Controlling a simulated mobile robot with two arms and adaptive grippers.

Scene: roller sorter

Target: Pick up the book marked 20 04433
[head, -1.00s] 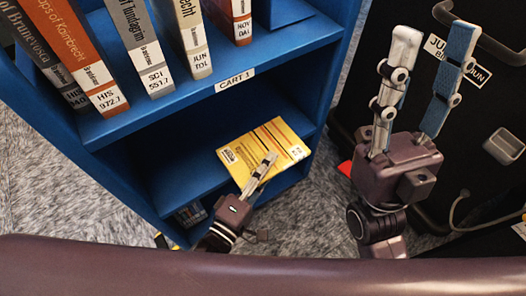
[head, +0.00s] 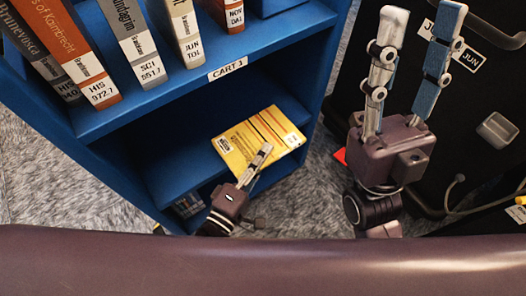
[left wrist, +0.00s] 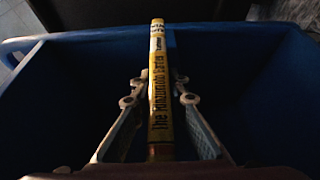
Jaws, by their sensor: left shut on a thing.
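A yellow book (head: 262,138) with a white label at one corner is at the lower shelf opening of the blue cart. My left gripper (head: 265,152) is shut on it, one finger showing over its cover. In the left wrist view the yellow book (left wrist: 161,95) stands spine-on between the two fingers of my left gripper (left wrist: 158,85); the spine has dark lettering and a pale label. The label is too small to read, so I cannot confirm 20 04433. My right gripper (head: 423,15) is open and empty, fingers upward, at the right.
The blue cart (head: 150,98) carries a "CART 1" label (head: 228,71) and several upright books on its upper shelf. A black case (head: 480,110) with handles stands behind my right gripper. Grey speckled floor (head: 60,180) shows at left.

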